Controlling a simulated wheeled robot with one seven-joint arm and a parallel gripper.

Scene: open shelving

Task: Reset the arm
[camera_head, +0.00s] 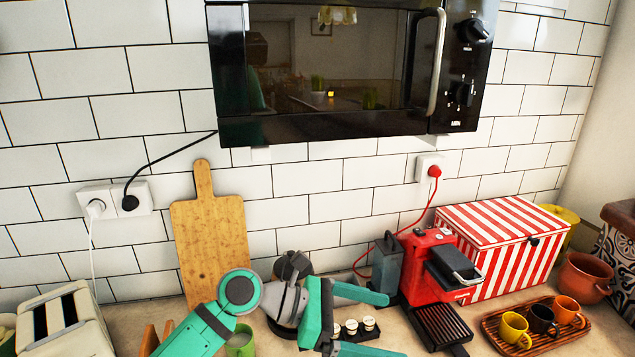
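My teal arm (212,325) reaches in from the bottom of the head view. My gripper (392,326) points to the right, low in the middle of the picture. Its two teal fingers are spread apart, one above the other, with nothing held between them. The lower finger is partly cut off by the bottom edge of the picture. Several small white-topped jars (351,327) show behind the gap between the fingers.
A black microwave (330,70) hangs above. A red coffee machine (425,265) stands right of my gripper, with a striped box (505,240) and a tray of cups (572,337) farther right. A cutting board (210,235) leans on the wall; a toaster (62,325) stands left.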

